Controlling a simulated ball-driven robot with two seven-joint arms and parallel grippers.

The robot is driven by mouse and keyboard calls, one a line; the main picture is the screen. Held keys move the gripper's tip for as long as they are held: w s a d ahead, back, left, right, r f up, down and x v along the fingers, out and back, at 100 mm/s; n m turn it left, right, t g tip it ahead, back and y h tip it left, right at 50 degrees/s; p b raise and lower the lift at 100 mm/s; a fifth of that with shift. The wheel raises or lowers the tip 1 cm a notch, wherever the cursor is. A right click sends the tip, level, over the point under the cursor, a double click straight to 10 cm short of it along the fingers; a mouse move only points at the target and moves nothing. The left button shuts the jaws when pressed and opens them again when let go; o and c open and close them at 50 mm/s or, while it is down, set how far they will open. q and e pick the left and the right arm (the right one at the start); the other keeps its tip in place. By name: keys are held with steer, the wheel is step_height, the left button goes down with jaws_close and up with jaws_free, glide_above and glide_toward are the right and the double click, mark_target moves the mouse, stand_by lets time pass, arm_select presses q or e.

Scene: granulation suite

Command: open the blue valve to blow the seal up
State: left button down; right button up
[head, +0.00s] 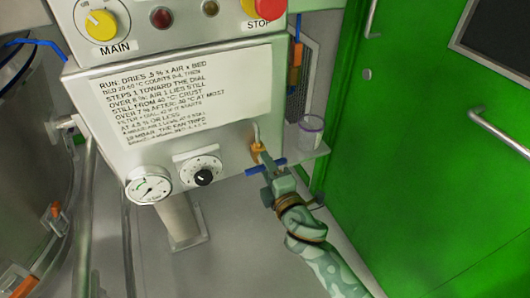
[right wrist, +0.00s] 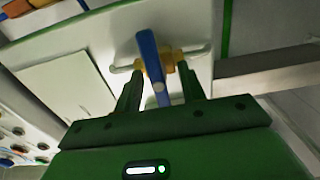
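The blue valve handle (head: 254,170) sits on a brass fitting (head: 257,149) under a thin pipe at the lower right of the grey control panel. It lies roughly crosswise to the pipe. My right gripper (head: 271,174) is right at the handle, coming from below right. In the right wrist view the blue handle (right wrist: 149,58) runs down between the two fingers, with a visible gap on each side, so the gripper looks open around it. Contact cannot be told. My left gripper is not in view.
The panel carries a pressure gauge (head: 149,184), a black dial (head: 203,177), a text label (head: 180,98), a yellow MAIN knob (head: 101,25) and a red STOP button (head: 270,8). A clear cup (head: 311,135) stands on a small shelf beside the valve. A green door (head: 430,140) closes the right.

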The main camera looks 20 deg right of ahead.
steer(key=shift+w, duration=0.3)
steer(key=shift+r, duration=0.1)
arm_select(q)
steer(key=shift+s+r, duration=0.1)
arm_select(e)
jaws_close()
